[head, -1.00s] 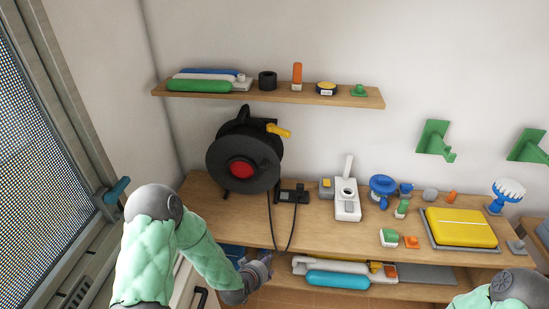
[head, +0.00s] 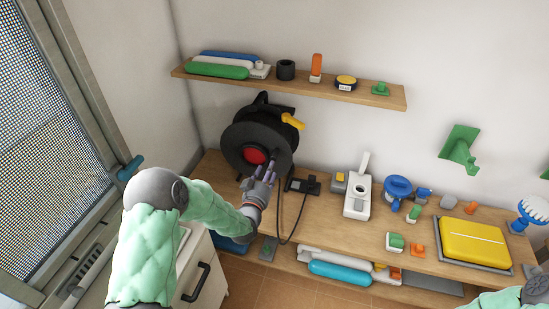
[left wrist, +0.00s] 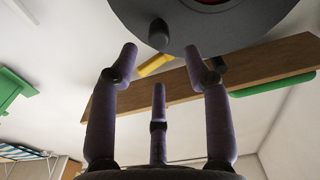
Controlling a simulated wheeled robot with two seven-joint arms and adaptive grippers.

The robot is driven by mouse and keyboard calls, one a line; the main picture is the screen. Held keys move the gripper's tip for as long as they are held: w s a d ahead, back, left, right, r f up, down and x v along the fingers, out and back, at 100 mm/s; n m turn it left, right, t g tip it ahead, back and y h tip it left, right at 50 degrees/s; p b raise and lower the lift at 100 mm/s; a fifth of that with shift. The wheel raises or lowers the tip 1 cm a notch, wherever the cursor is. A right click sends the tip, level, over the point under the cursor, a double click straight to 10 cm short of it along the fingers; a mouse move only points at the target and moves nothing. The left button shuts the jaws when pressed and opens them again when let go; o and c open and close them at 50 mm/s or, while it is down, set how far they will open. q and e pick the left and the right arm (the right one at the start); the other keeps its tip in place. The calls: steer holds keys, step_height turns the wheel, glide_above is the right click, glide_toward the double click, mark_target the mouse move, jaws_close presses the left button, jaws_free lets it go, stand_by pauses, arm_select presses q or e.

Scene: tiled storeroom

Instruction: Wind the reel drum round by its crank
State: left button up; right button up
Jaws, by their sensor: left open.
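The reel (head: 236,147) is a black drum with a red hub (head: 256,155), standing upright on the left part of the bench. In the left wrist view the drum's grey face (left wrist: 222,30) fills the top. A dark crank knob (left wrist: 158,36) sticks out near its rim, just beyond and between my fingertips. My left gripper (head: 264,172) is open and empty in front of the drum's lower right side; its three fingers also show in the left wrist view (left wrist: 160,62). The fingers look apart from the knob.
A black cable hangs from a dark socket block (head: 302,186) beside the reel and loops over the bench front (head: 335,222). A white device (head: 357,196) and a yellow case (head: 472,241) stand further right. A loaded wall shelf (head: 380,98) runs above the reel.

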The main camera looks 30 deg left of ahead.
mark_target(273, 159)
arm_select(q)
steer(key=x, duration=0.7)
steer(key=shift+w+b, duration=0.3)
steer(key=shift+b, duration=0.05)
steer(key=shift+a, duration=0.1)
jaws_close()
